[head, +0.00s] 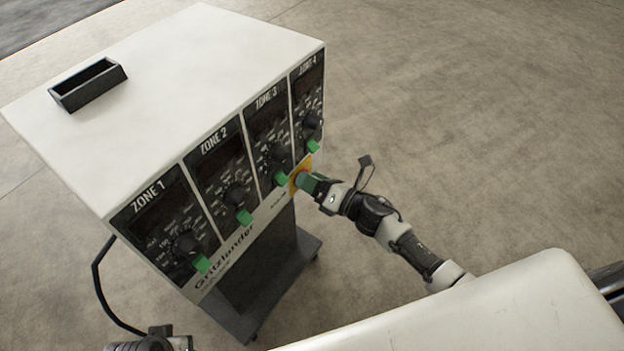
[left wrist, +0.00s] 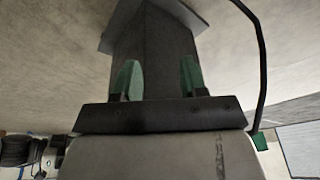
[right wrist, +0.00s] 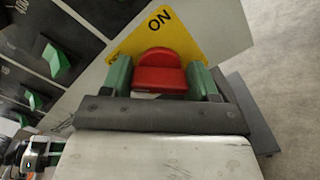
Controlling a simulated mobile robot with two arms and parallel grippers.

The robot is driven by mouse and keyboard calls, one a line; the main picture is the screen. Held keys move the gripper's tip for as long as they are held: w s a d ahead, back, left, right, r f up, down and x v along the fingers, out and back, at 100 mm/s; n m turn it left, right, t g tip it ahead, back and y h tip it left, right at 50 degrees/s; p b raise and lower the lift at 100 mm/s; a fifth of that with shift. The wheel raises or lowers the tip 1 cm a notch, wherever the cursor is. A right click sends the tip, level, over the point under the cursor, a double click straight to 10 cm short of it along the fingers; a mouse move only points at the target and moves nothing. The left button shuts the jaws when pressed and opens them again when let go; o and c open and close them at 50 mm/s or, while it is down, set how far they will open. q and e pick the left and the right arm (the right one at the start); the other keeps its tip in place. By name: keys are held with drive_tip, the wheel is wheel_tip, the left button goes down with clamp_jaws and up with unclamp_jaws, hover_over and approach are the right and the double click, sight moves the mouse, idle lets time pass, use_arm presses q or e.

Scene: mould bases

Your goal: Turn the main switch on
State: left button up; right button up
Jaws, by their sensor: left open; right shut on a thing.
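The main switch is a red knob (right wrist: 160,72) on a yellow plate (right wrist: 205,35), at the lower right of the cabinet front. The plate also shows in the head view (head: 303,165). My left gripper (left wrist: 160,80) is open and empty, in front of the dark cabinet column.
The white cabinet (head: 190,75) has several zone panels with black dials and green pointers. An open dark tray (head: 88,84) sits on top. A black cable (head: 98,285) hangs at the left. The dark wheeled base (head: 250,318) stands on open concrete floor.

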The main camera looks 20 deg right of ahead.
drive_tip(key=shift+m, duration=0.3)
drive_tip(key=m+p, duration=0.2)
drive_tip(key=m, duration=0.3)
drive_tip(key=shift+m+p, duration=0.3)
drive_tip(key=m+p, duration=0.3)
drive_tip(key=m, duration=0.5)
drive_tip(key=shift+f, duration=0.2)
use_arm(q)
drive_tip(key=s+f, duration=0.3)
drive_tip(key=f, duration=0.7)
drive_tip(key=s+f+g, duration=0.1)
drive_tip(key=s+f, duration=0.2)
drive_tip(key=f, duration=0.7)
drive_tip(key=shift+s+a+f+p, duration=0.15)
drive_tip(key=shift+a+f+p, duration=0.05)
drive_tip(key=shift+a+p, duration=0.25)
use_arm(e)
drive_tip(key=shift+f+m, duration=0.15)
drive_tip(key=shift+m, duration=1.65)
drive_tip(key=o, duration=0.9)
